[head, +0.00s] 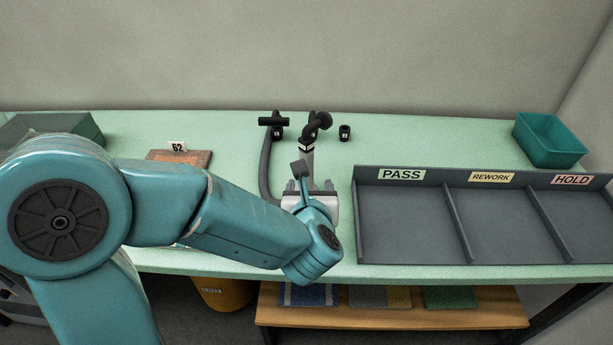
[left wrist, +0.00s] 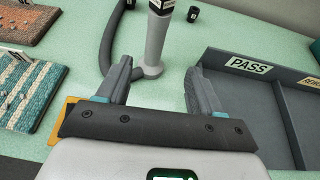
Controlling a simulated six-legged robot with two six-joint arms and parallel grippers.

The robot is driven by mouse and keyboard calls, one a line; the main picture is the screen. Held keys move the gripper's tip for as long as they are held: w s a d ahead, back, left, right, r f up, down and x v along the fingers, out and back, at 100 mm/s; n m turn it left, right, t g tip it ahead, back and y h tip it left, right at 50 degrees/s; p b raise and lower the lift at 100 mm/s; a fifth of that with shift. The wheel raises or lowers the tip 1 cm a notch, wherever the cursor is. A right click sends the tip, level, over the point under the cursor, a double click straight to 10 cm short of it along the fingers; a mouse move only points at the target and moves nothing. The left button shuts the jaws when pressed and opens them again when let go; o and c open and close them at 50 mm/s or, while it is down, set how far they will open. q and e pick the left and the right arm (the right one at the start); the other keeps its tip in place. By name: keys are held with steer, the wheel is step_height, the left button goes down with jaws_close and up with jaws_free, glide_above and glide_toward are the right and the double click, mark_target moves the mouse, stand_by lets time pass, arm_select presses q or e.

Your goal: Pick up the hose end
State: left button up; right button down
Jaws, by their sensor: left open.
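A dark grey hose (head: 266,165) runs down from a black T-shaped fitting (head: 274,121) and curves right behind my gripper. In the left wrist view the hose (left wrist: 107,42) bends in towards the foot of a lighter grey upright post (left wrist: 156,42). A black elbow fitting (head: 319,123) with a white label tops the post. I cannot tell which fitting is the hose end. My left gripper (head: 310,187) is open, its fingers pointing away towards the post. In the left wrist view the post's foot shows between the fingertips (left wrist: 158,74), with no visible contact. My right gripper is not in view.
A small black cap (head: 345,132) stands right of the elbow. A grey sorting tray (head: 403,214) marked PASS, REWORK and HOLD is close on the right. A teal bin (head: 548,141) stands at the far right. Carpet samples (left wrist: 28,88) lie left. The back of the bench is mostly clear.

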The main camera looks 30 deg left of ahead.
mark_target(309, 168)
arm_select(q)
steer(key=p+x, duration=0.1)
steer(key=x, duration=0.8)
steer(key=shift+w+a+p, duration=0.2)
steer(key=shift+w+p, duration=0.05)
steer(key=shift+p, duration=0.05)
steer(key=shift+w+a, duration=0.1)
steer(key=shift+a, duration=0.05)
steer(key=p+x, duration=0.1)
steer(key=x, duration=0.1)
steer(key=p+x, duration=0.1)
steer(key=x, duration=0.2)
steer(key=shift+a, duration=0.5)
steer(key=shift+f, duration=0.15)
steer(key=c, duration=1.1)
